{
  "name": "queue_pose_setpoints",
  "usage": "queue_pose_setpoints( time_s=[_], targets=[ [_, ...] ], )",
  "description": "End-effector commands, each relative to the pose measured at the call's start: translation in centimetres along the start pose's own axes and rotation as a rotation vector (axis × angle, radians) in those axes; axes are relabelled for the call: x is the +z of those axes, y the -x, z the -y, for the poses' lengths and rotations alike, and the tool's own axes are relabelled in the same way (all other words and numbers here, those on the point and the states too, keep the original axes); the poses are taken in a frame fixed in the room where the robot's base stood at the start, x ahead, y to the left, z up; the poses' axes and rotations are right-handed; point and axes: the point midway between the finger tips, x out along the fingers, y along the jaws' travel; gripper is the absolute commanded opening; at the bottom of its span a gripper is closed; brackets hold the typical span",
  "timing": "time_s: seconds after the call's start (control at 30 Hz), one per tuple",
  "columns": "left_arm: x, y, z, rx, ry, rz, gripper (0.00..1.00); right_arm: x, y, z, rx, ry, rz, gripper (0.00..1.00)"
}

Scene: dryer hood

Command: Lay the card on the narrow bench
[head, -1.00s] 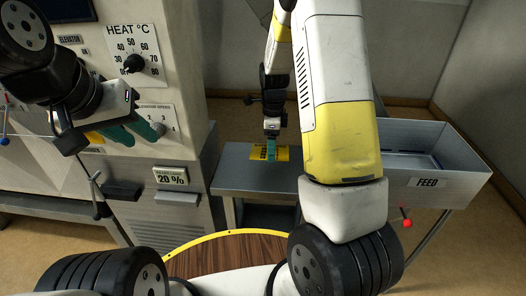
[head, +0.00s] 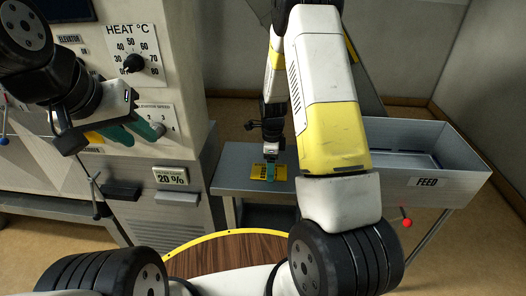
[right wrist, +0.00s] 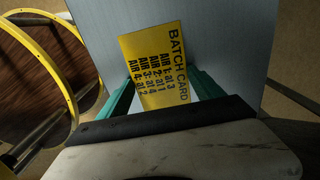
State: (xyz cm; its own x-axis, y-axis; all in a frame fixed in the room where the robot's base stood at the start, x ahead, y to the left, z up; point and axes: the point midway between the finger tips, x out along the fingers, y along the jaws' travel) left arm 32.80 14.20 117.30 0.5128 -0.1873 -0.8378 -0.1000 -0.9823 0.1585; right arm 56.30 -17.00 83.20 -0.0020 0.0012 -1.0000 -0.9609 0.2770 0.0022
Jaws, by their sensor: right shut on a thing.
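The yellow batch card (head: 258,173) is at the narrow grey bench (head: 232,180), low over or touching its top; I cannot tell which. In the right wrist view the card (right wrist: 157,62) shows its printed face, and the bench top (right wrist: 220,30) lies behind it. My right gripper (head: 270,170) is above the bench, shut on the card, with teal fingers at its near end. My left gripper (head: 136,134) is open and empty, in front of the machine panel at the left.
A grey feed tray (head: 455,184) stands to the right of the bench. A red-knobbed lever (head: 406,222) is below it. The machine with a heat dial (head: 133,63) rises at the left. A yellow-rimmed round wooden top (head: 230,250) is in front.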

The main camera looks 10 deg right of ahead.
Motion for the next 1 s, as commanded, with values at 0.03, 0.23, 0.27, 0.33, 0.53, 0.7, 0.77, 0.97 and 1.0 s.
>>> queue_pose_setpoints(
  time_s=[0.03, 0.23, 0.27, 0.33, 0.53, 0.7, 0.77, 0.97, 1.0],
  targets=[
    [0.0, 0.0, 0.0, 0.0, 0.0, 0.0, 0.32, 0.0, -0.1, 0.0, 0.0, 0.0, 0.0, 0.8],
    [0.0, 0.0, 0.0, 0.0, 0.0, 0.0, 0.32, 0.0, -0.1, 0.0, 0.0, 0.0, 0.0, 0.98],
    [0.0, 0.0, 0.0, 0.0, 0.0, 0.0, 0.32, 0.0, -0.1, 0.0, 0.0, 0.0, 0.0, 0.98],
    [0.0, 0.0, 0.0, 0.0, 0.0, 0.0, 0.32, 0.0, -0.1, 0.0, 0.0, 0.001, 0.0, 0.98],
    [0.0, 0.0, 0.0, 0.0, 0.0, 0.0, 0.32, 0.0, 0.6, 0.1, -0.003, 0.001, 0.0, 0.98],
    [0.0, 0.0, 0.0, 0.0, 0.0, 0.0, 0.32, 0.1, 3.4, 0.1, -0.005, 0.002, 0.002, 0.98],
    [0.0, 0.0, 0.0, 0.0, 0.0, 0.0, 0.32, 0.1, 4.8, 0.1, -0.006, 0.002, 0.001, 0.98],
    [0.0, 0.0, 0.0, 0.0, 0.0, 0.0, 0.32, 0.1, 9.0, 0.1, -0.005, 0.002, 0.001, 0.98],
    [0.0, 0.0, 0.0, 0.0, 0.0, 0.0, 0.32, 0.1, 9.7, 0.1, -0.005, 0.002, 0.002, 0.98]
  ],
)
